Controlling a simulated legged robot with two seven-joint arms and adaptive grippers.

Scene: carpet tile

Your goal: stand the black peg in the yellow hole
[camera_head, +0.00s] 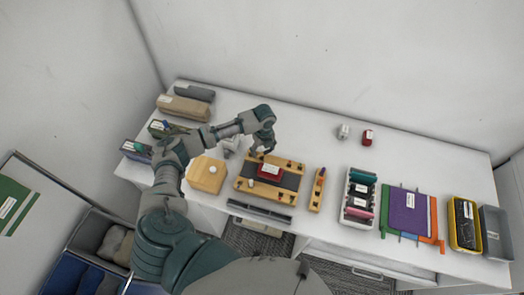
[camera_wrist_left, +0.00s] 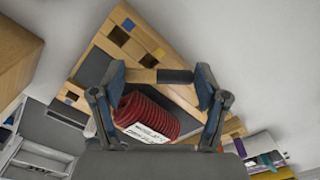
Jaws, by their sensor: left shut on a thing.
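My left gripper (camera_head: 262,149) is over the back part of the wooden board (camera_head: 249,187). In the left wrist view my left gripper (camera_wrist_left: 162,77) is shut on the black peg (camera_wrist_left: 176,76), which lies crosswise between the fingertips; a tan stretch shows beside its black part. The board (camera_wrist_left: 185,95) has small coloured square holes along its edges. A yellow hole (camera_wrist_left: 159,53) shows just beyond the peg in that view. The peg looks apart from the hole, but its height is hard to tell. My right gripper is not in view.
A red ribbed block with a white label (camera_wrist_left: 148,116) sits on the board's dark strip. A wooden block (camera_head: 207,175) stands left of the board, and a narrow wooden piece (camera_head: 317,190) right of it. A white tray (camera_head: 358,199) is farther right. The table's back middle is mostly clear.

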